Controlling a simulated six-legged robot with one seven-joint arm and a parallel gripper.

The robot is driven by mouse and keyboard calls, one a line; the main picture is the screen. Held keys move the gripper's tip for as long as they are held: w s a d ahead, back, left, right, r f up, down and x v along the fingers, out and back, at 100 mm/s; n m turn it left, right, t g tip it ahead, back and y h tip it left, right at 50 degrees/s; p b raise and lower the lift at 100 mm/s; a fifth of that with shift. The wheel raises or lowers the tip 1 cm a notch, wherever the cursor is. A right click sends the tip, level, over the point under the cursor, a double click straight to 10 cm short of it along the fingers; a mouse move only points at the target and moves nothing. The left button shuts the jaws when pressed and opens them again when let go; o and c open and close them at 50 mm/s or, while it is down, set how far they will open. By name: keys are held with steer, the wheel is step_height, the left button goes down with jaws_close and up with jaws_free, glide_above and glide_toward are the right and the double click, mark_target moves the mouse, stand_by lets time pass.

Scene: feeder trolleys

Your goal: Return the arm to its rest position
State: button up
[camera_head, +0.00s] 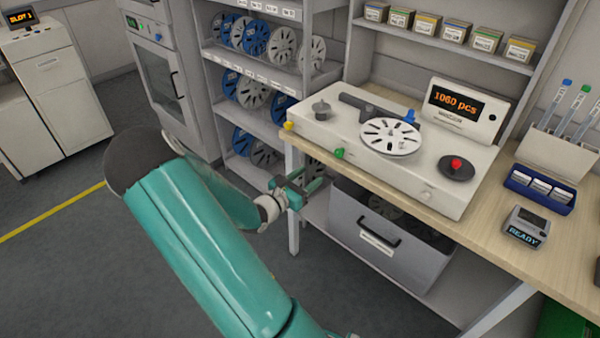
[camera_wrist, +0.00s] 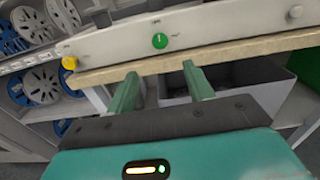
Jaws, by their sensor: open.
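The white counting machine (camera_head: 440,176) stands on the bench behind my gripper, with a reel (camera_head: 391,138) on top.
A shelf rack (camera_head: 262,68) with blue and white reels stands behind my gripper. The open grey bin (camera_head: 345,225) is under the bench. A blue tray (camera_head: 540,188) and a small device reading READY (camera_head: 527,228) lie on the bench at right. The floor at left is clear.

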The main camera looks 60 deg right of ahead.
stand_by(0.3)
steer(key=s+a+r+m+t+y, duration=0.1)
steer(key=a+r+m+y, duration=0.4)
steer(key=a, duration=0.9)
steer(key=s+a+r+m+t+y, duration=0.1)
steer(key=a+r+m+t+y, duration=0.3)
steer(key=a, duration=1.1)
steer(key=a+r+m+t+y, duration=0.3)
steer(key=a+r+m+y, duration=0.4)
steer(key=a+r, duration=0.4)
steer(key=a+y, duration=0.1)
steer(key=a, duration=0.3)
steer(key=shift+s+r+y, duration=0.3)
steer(key=shift+s+y, duration=0.1)
steer(key=c, duration=0.3)
steer(key=shift+d, duration=0.1)
steer(key=shift+c, duration=0.2)
